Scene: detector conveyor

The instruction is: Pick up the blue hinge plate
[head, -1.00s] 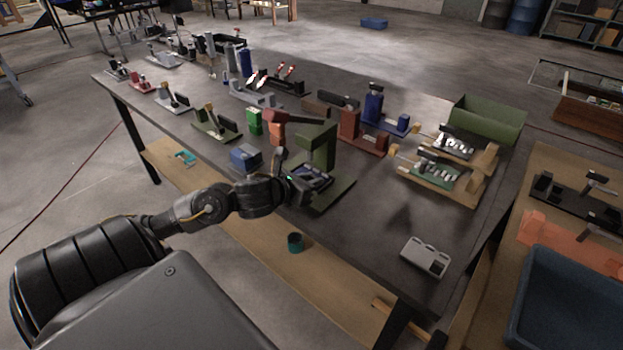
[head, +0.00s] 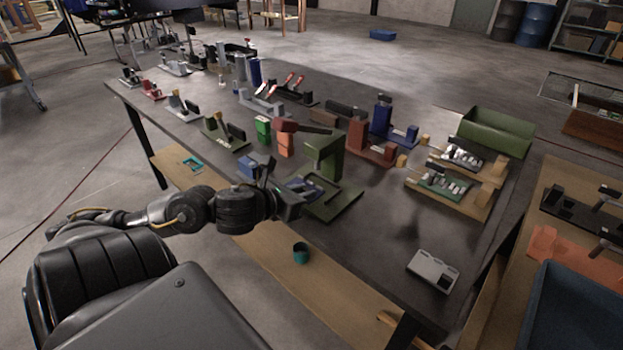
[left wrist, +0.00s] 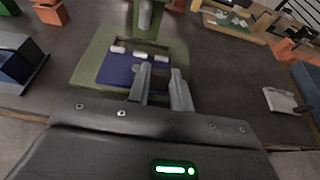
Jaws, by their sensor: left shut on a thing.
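The blue hinge plate (left wrist: 118,70) is a flat dark-blue plate with pale knuckles along its far edge. In the left wrist view it appears over the green base of a press-like fixture (left wrist: 172,55). My left gripper (left wrist: 162,82) is shut on its near right part; the fingers hide some of it. I cannot tell whether the plate touches the base. In the head view my left gripper (head: 292,202) is at the near left side of the green fixture (head: 325,158), and the plate (head: 303,186) shows only slightly beyond the fingers. My right gripper is not in view.
A blue block (head: 250,166) stands just left of the fixture on the dark table (head: 385,245). Red and blue fixtures (head: 365,143) stand behind it. A light grey device (head: 433,270) lies at the front right. The table between it and the green fixture is clear.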

